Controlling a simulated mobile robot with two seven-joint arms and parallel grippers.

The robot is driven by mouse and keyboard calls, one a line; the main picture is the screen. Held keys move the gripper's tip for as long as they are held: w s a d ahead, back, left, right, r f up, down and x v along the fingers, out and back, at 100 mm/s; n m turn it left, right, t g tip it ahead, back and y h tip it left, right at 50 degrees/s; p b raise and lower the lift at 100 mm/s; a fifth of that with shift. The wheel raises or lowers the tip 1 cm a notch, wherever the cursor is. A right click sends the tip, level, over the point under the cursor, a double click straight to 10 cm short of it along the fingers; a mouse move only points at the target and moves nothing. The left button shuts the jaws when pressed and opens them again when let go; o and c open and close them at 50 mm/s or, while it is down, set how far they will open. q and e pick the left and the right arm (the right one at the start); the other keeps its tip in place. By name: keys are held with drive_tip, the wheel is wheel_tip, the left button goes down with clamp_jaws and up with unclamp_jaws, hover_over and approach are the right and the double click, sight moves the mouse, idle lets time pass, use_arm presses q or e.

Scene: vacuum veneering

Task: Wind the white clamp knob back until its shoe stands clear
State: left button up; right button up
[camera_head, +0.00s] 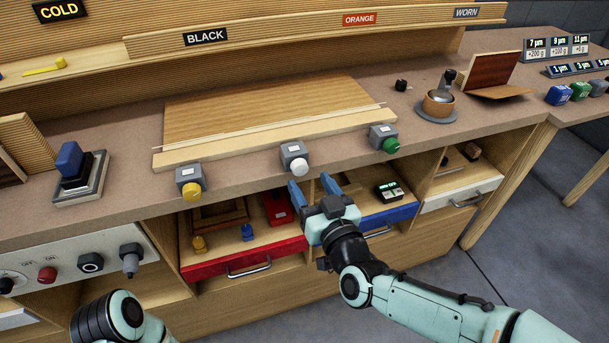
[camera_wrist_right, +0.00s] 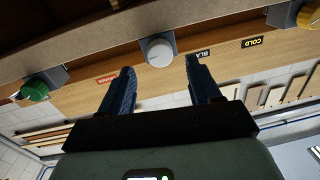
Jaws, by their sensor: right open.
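The white clamp knob (camera_head: 300,167) sits on the front of a grey clamp block (camera_head: 292,150) at the bench's front edge, between a yellow knob (camera_head: 191,190) and a green knob (camera_head: 391,145). The clamp's shoe is hidden or too small to make out. My right gripper (camera_head: 308,186) is open and empty, a little below and in front of the white knob. In the right wrist view the white knob (camera_wrist_right: 159,50) shows between and beyond the two blue fingers, apart from both. My left arm shows at the bottom left of the head view, but its gripper is out of view.
A wooden bar (camera_head: 270,140) lies along the front of a veneered panel (camera_head: 260,110), behind the clamps. Open drawers, red (camera_head: 240,258) and blue (camera_head: 390,218), stick out below the bench edge near my right gripper. A dark blue block (camera_head: 70,160) stands on a plate at left.

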sight(301, 170)
use_arm(q)
drive_tip(key=shift+s+f, duration=0.4)
use_arm(e)
drive_tip(key=shift+x, duration=2.05)
drive_tip(key=c, duration=1.1)
drive_tip(key=shift+o, duration=0.3)
drive_tip(key=shift+s+r+n+p, duration=0.1)
drive_tip(key=shift+r+n+p, duration=0.05)
drive_tip(key=shift+n+p, duration=1)
drive_tip(key=shift+n, duration=0.35)
use_arm(q)
drive_tip(key=r, duration=0.1)
drive_tip(key=d+r, duration=0.1)
drive_tip(key=r, duration=0.1)
drive_tip(key=shift+s+d+r, duration=0.15)
drive_tip(key=shift+d+r, duration=0.05)
drive_tip(key=shift+r, duration=0.05)
use_arm(e)
drive_tip(key=o, duration=1)
drive_tip(key=shift+o, duration=0.2)
